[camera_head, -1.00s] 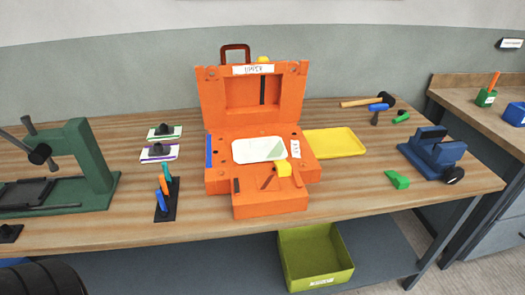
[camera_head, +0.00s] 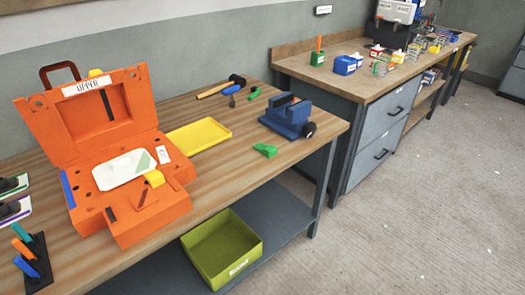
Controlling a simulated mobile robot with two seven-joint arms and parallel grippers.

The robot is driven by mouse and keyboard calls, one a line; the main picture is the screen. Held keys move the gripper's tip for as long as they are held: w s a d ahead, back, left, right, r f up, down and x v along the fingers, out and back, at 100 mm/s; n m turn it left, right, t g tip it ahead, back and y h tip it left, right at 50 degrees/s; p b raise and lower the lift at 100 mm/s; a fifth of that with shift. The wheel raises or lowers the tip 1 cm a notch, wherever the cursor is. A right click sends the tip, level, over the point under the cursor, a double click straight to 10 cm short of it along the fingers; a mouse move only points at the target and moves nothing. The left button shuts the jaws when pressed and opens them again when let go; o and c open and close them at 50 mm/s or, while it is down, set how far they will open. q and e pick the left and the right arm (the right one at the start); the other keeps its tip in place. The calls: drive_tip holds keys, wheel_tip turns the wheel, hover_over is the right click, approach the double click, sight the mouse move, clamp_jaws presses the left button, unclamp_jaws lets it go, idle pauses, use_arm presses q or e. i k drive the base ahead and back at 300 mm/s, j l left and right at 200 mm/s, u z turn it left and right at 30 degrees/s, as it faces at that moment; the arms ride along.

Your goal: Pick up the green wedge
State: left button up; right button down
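A green wedge (camera_head: 265,150) lies on the wooden workbench (camera_head: 215,160), near its front edge and towards its right end. It stands apart from other things, in front of the blue vise (camera_head: 288,116). A smaller green piece (camera_head: 254,93) lies farther back on the same bench, near the hammer. Neither of my grippers is in view.
An open orange mould case (camera_head: 150,222) and a yellow tray (camera_head: 200,136) are left of the wedge. A hammer (camera_head: 215,89) lies behind. A green bin (camera_head: 222,250) sits below the bench. A second bench (camera_head: 330,75) with drawers is at right. Floor at right is clear.

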sight(270, 151)
drive_tip(key=i+l+u, duration=0.15)
drive_tip(key=u, duration=0.35)
drive_tip(key=i+l+u, duration=0.1)
drive_tip(key=u, duration=0.4)
drive_tip(key=i+l+u, duration=0.15)
drive_tip(key=l, duration=0.35)
drive_tip(key=l+u, duration=0.15)
drive_tip(key=l, duration=0.35)
drive_tip(key=i, duration=0.05)
